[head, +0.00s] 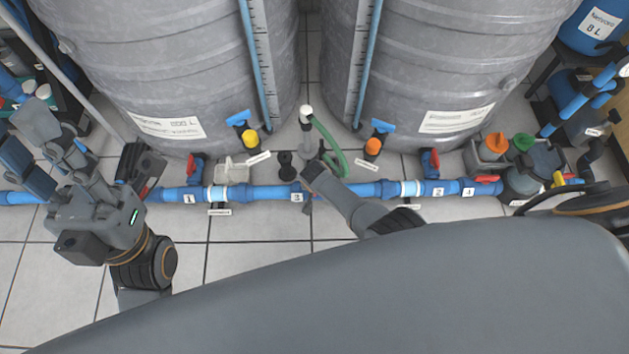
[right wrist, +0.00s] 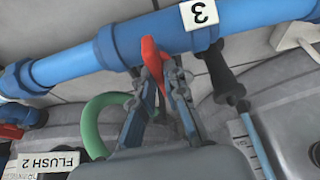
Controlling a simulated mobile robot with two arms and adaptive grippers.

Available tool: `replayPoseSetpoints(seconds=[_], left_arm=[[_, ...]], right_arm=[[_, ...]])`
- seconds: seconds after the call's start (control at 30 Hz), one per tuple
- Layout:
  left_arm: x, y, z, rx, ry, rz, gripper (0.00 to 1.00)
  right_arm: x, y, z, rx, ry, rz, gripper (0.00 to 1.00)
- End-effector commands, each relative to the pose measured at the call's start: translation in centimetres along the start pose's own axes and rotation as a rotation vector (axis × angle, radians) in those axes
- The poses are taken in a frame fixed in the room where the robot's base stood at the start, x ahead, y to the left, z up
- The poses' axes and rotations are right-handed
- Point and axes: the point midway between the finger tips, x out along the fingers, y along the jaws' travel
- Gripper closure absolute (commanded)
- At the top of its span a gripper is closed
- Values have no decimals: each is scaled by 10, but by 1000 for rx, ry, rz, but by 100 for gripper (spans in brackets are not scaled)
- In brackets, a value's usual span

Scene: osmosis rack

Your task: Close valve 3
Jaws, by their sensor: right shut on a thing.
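The blue pipe in front of the tanks carries the white label 3 (head: 297,197), and the label also shows in the right wrist view (right wrist: 199,13). Beside it, the red handle of valve 3 (right wrist: 152,60) sticks out across the pipe. My right gripper (right wrist: 165,85) is shut on this handle, with a finger on either side. In the head view my right gripper (head: 314,172) hides the handle. My left gripper (head: 28,142) is open and empty at the far left, away from the pipe.
Red valve handles stand near label 1 (head: 196,168) and label 2 (head: 430,162). A green hose (head: 334,150) curves close behind my right gripper. Two large grey tanks (head: 180,60) stand behind the pipe. The tiled floor (head: 250,240) in front is clear.

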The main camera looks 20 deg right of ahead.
Motion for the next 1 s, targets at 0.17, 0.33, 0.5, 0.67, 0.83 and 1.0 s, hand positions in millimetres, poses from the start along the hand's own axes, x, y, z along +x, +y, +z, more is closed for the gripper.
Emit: replayPoseSetpoints(seconds=[0.17,0.33,0.5,0.67,0.83,1.0], left_arm=[[-1,0,0,0,0,0,65],[-1,0,0,0,0,0,65],[-1,0,0,0,0,0,65],[-1,0,0,0,0,0,65],[-1,0,0,1,1,0,65],[1,-1,-1,3,9,-1,65]], right_arm=[[0,-1,0,29,-1,10,100],[0,0,0,35,-1,13,100],[0,0,0,36,0,13,100],[0,0,0,35,0,13,74],[0,0,0,34,0,13,65],[0,0,0,33,0,13,65]])
